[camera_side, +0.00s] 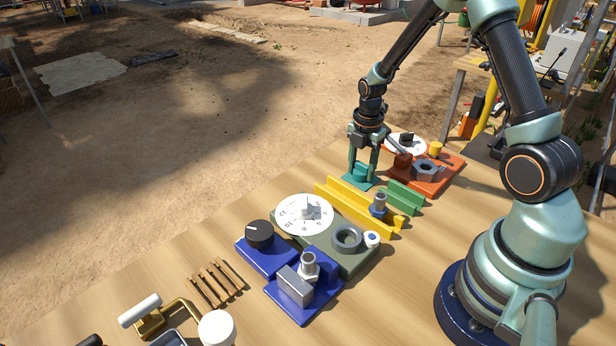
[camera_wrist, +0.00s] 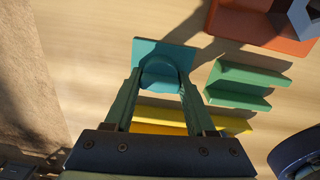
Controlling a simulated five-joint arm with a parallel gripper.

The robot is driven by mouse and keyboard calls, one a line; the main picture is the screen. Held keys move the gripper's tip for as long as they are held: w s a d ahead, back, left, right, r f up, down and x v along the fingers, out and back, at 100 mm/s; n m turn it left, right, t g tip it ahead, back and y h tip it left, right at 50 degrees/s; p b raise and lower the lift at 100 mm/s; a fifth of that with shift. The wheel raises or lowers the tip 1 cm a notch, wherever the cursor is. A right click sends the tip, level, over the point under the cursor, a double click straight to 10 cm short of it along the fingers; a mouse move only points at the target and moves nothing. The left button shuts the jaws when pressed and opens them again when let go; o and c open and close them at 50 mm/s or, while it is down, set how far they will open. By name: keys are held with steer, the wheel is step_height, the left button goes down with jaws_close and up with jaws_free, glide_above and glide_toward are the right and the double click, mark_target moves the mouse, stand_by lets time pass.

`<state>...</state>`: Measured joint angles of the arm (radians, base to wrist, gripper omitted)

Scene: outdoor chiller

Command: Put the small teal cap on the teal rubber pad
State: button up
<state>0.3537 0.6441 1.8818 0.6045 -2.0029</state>
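The teal rubber pad (camera_side: 348,184) is a flat square on the wooden table, beyond the yellow rail in the side view. It also shows in the wrist view (camera_wrist: 178,47). The small teal cap (camera_wrist: 160,73) is a rounded piece between my fingertips, over the pad's near part in the wrist view. In the side view the cap (camera_side: 361,170) is partly hidden by the fingers. My gripper (camera_side: 362,172) points down over the pad, its fingers at both sides of the cap and seemingly touching it. I cannot tell whether the cap touches the pad.
A yellow rail (camera_side: 345,200) and a green channel block (camera_side: 405,197) stand close to the pad. An orange plate (camera_side: 440,181) with a dial and hex nut is to the right. A green-grey plate with a white dial (camera_side: 304,213) and blue blocks (camera_side: 290,290) are nearer.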

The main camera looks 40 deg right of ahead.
mark_target(361, 165)
steer(key=o, duration=0.3)
steer(key=shift+r, duration=0.1)
step_height(361, 165, up, 12)
steer(key=s+a+r+m+t, duration=0.2)
steer(key=s+a+r+m, duration=0.3)
steer(key=m, duration=0.4)
steer(key=s+a+r+m+t, duration=0.3)
steer(key=s+a+r+m, duration=0.2)
steer(key=a+m, duration=0.4)
steer(key=shift+r+m, duration=0.5)
steer(key=shift+r, duration=0.4)
steer(key=shift+a, duration=0.1)
